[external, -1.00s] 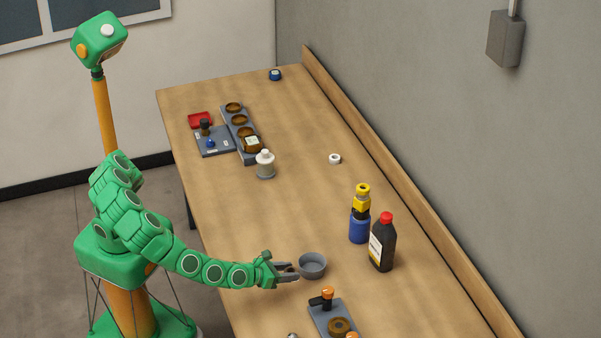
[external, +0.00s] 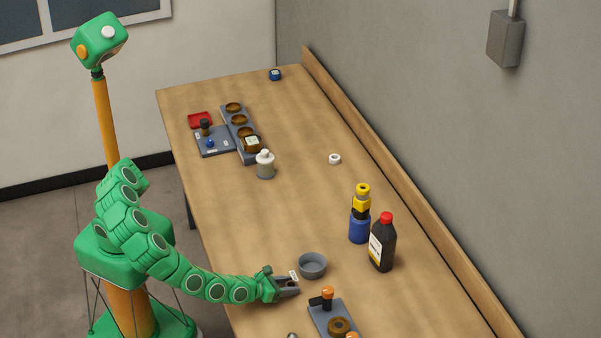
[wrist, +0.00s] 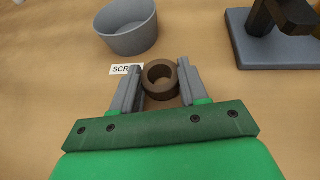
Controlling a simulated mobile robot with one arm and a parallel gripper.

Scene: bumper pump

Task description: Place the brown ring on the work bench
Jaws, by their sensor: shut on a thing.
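The brown ring (wrist: 160,79) is a short, thick-walled ring with an open middle. It sits between the two grey fingers of my gripper (wrist: 158,85) in the wrist view, and they are shut on it. In the external view my gripper (external: 289,287) is low over the near part of the work bench (external: 270,215), just below the grey bowl. The ring is hard to make out there. I cannot tell whether the ring touches the bench top.
The grey bowl (external: 312,265) stands close beyond my gripper, with a white label (wrist: 126,69) reading "SCR", partly hidden, before it. A grey fixture block (external: 333,318) stands to the right. A dark bottle (external: 382,243) and a blue-and-yellow container (external: 359,226) stand farther back.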

